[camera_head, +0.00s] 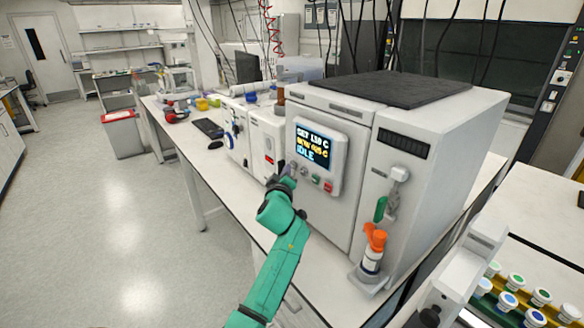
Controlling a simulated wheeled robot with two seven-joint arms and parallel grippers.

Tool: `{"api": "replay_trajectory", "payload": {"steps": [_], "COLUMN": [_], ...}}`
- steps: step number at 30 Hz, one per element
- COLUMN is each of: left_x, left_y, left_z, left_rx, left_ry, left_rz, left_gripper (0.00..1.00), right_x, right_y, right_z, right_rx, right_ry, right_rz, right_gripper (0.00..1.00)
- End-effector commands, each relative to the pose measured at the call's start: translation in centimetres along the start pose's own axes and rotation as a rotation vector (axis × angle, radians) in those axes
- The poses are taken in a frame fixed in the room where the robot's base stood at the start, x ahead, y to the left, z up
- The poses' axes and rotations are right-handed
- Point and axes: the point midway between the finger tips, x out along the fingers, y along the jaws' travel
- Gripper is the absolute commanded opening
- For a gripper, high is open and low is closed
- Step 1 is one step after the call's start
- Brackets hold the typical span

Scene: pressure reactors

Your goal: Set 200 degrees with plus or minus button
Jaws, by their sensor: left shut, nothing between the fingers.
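The white pressure reactor (335,110) stands on the bench, with a control panel on its front. Its display (312,143) shows a SET line that seems to read 110 C, a NOW line too blurred to read surely, and IDLE. Below the display is a row of small buttons, among them a blue one (303,172), a green one (315,179) and a red one (328,187). My left gripper (289,171) is shut and empty, at the left end of this row. It covers that part of the panel, and I cannot tell whether it touches a button. My right gripper is not in view.
A bottle with an orange top (372,254) stands at the reactor's right front. Smaller white devices (252,140) stand to its left. Several vials with coloured caps (515,282) are at the lower right. The floor on the left (120,220) is clear.

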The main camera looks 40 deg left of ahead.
Motion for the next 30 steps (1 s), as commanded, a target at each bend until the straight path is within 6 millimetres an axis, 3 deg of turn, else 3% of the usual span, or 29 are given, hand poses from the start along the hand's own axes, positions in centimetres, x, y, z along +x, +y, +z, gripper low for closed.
{"api": "replay_trajectory", "payload": {"steps": [21,30], "left_x": [0.3,-0.7], "left_y": [0.2,-0.4], "left_z": [0.3,-0.5], "left_rx": [-0.001,-0.001], "left_ry": [-0.001,-0.001], "left_rz": [0.0,-0.001], "left_gripper": [0.0,0.0], "right_x": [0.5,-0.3], "right_y": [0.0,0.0], "right_z": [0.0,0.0], "right_rx": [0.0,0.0], "right_ry": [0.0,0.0], "right_rz": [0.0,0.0], "right_gripper": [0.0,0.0]}}
